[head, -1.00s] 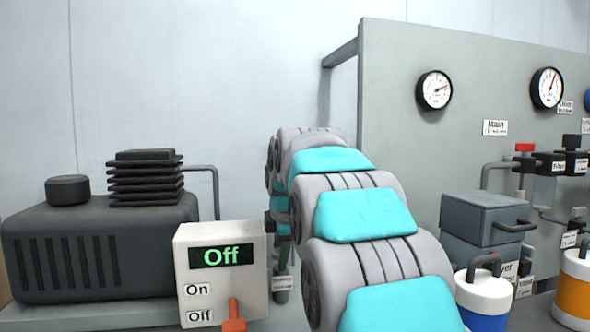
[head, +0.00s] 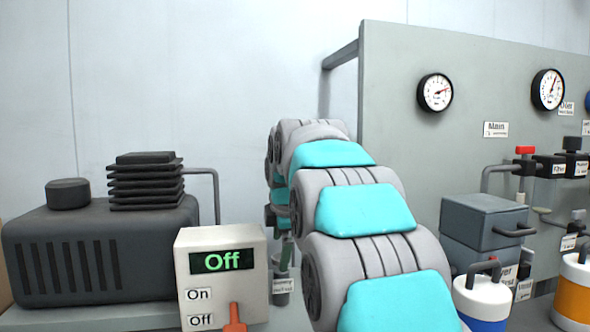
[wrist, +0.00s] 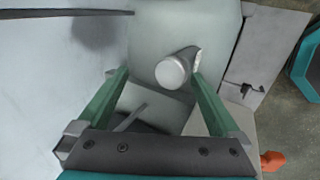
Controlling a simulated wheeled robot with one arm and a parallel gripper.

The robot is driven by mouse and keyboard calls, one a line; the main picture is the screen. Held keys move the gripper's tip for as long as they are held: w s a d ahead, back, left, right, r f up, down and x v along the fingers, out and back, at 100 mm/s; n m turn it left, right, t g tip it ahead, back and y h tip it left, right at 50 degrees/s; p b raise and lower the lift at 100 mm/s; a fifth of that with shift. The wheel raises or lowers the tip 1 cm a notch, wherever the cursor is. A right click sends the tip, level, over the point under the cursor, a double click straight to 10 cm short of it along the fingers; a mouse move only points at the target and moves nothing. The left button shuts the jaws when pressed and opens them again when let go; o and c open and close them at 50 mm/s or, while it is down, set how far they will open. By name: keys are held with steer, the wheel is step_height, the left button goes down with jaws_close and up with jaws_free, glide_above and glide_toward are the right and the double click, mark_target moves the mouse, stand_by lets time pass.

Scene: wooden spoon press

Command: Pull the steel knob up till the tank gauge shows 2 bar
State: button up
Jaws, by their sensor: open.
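In the wrist view, a pale round-ended knob (wrist: 172,73), likely the steel knob, points toward the camera. My gripper (wrist: 158,76) is open, with one green finger on each side of the knob. No clear contact shows. In the head view my arm hides most of the gripper and the knob. Two dial gauges hang on the grey panel: a left gauge (head: 435,92) near a "Main" label and a right gauge (head: 548,89). I cannot tell which is the tank gauge, nor read the figures.
A switch box (head: 222,276) reads "Off", its orange lever (head: 235,318) by the Off label. A black machine (head: 100,245) stands at left. A grey handled box (head: 483,221) and white-blue (head: 482,303) and white-orange (head: 575,290) containers stand right of my arm. The grey panel (head: 400,60) rises behind.

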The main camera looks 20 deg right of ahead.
steer(key=shift+r+p, duration=0.95)
steer(key=shift+r, duration=1.15)
